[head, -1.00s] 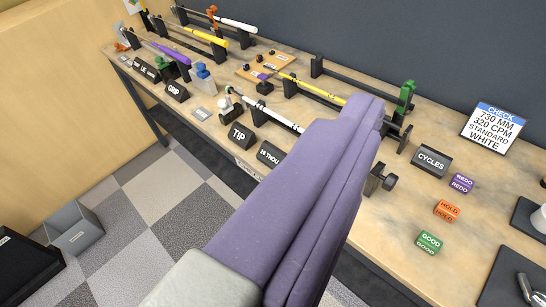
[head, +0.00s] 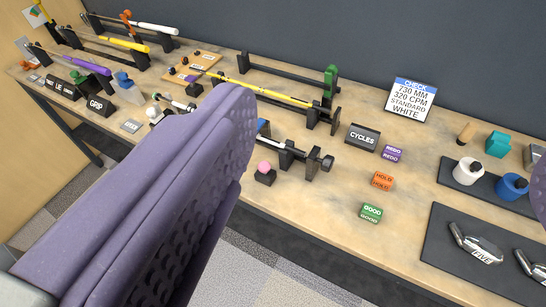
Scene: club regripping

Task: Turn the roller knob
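The dark roller knob (head: 327,163) is at the right end of a low black stand, near the front of the bench. A shaft runs left from it through the black supports (head: 287,157) and passes behind my finger. My gripper (head: 388,143) is open and empty. Its large purple left finger fills the left foreground, with a dotted inner pad. A sliver of the other purple finger shows at the right edge. The knob lies between the two fingers in the picture, and neither finger visibly touches it. The left finger hides part of the bench and the shaft's left part.
Right of the knob stand are a CYCLES block (head: 362,137) and REDO (head: 392,153), HOLD (head: 382,181) and GOOD (head: 371,213) cubes. A pink ball on a black base (head: 264,172) stands left of the knob. A check sign (head: 410,100) stands at the back.

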